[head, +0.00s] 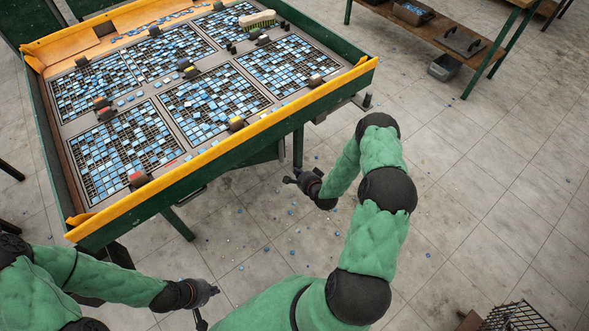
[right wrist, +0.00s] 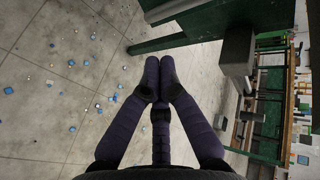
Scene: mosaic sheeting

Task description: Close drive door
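I cannot make out a drive door for certain in either view. The green sheeting table (head: 225,150) with yellow edging fills the upper left of the head view, and its underside lies mostly in shadow. My right gripper (head: 288,180) is below and in front of the table's near side, apart from it. In the right wrist view its two dark fingers (right wrist: 160,78) meet at the tips with nothing seen between them.
Blue mosaic chips (head: 267,249) are scattered on the tiled floor. A wooden-topped bench (head: 440,35) stands at the upper right with a grey bin (head: 445,67) by it. A wire basket (head: 515,318) is at the lower right. The floor at right is mostly clear.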

